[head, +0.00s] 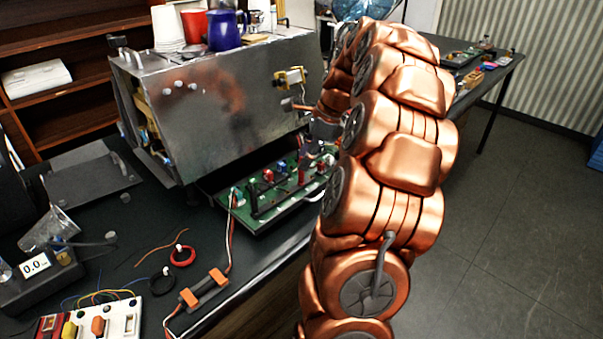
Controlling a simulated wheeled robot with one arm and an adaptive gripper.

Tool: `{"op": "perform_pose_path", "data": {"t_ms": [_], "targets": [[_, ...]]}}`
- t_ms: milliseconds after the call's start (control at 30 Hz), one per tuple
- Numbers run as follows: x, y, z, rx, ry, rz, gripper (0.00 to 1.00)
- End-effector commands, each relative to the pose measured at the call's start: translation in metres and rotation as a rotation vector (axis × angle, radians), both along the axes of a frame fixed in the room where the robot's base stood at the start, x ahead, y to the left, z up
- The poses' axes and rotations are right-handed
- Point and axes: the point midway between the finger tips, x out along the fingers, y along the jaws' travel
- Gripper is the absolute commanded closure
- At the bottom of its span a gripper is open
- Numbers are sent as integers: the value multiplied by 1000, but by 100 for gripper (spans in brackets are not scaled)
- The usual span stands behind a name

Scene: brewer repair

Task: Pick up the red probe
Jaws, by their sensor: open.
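A thin red upright piece (302,173), which looks like the red probe, stands at the right part of the green circuit board (282,207) under the metal brewer. My copper arm comes in from the right, and my dark gripper (312,152) is above the board's right end, close to the red piece. The gripper is open, small in view and partly hidden by the arm. Whether its fingers are around the red piece or only beside it, I cannot tell.
The brewer (225,100) stands behind the board, with a red cup (195,25), blue mug (224,29) and white cups on top. A red cable coil (182,256), a black-and-orange part (203,289) and a meter (38,265) lie on the dark table at front left.

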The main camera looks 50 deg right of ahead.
Motion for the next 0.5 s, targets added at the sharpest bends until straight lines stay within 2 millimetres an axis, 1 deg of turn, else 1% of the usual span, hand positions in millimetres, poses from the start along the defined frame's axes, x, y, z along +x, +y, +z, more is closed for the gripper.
{"op": "perform_pose_path", "data": {"t_ms": [100,300,500], "targets": [[0,6,-11,7,5,3,55],[5,11,-31,3,3,2,55],[7,12,-35,1,1,1,55]]}}
